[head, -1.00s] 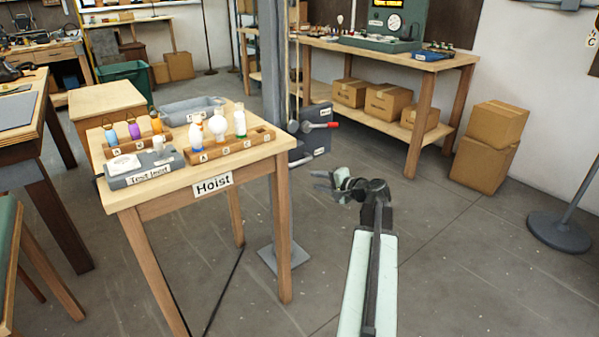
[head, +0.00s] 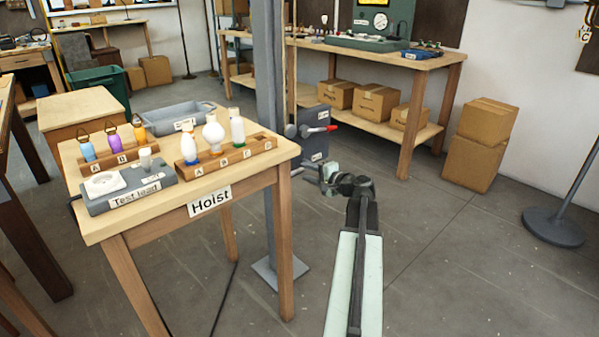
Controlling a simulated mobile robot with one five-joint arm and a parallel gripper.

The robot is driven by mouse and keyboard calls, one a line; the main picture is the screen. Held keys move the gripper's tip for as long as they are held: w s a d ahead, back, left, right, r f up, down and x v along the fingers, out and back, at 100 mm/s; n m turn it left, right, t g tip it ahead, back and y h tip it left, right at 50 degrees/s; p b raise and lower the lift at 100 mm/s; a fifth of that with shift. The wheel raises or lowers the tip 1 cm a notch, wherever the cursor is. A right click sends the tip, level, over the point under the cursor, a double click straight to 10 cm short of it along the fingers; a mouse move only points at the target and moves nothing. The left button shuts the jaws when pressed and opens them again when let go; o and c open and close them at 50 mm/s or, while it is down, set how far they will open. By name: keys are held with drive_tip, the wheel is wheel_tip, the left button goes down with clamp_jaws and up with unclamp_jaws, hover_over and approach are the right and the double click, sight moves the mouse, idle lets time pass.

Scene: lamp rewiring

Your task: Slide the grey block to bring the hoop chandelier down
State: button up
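The hoop chandelier is not in view. A dark grey boxy unit (head: 316,147) stands by the grey post (head: 268,80), behind the table labelled Hoist (head: 110,222). I cannot tell whether this unit is the grey block or whether a separate block is hidden. My gripper (head: 308,175) is right of the Hoist table, in front of the grey unit in the picture. Its small fingers point left and look apart, with nothing seen between them.
The Hoist table carries a Test lead box (head: 128,192), a bulb rack (head: 262,145), a rack of coloured pieces (head: 122,165) and a grey tray (head: 180,115). Cartons (head: 480,145) and a round stand base (head: 556,228) are at right. Floor between is clear.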

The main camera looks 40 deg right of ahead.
sight(302, 170)
drive_tip(key=x, duration=0.5)
drive_tip(key=shift+s+d+f+b, duration=0.1)
drive_tip(key=shift+d+b, duration=0.1)
drive_tip(key=shift+b, duration=0.2)
clamp_jaws()
idle(0.8)
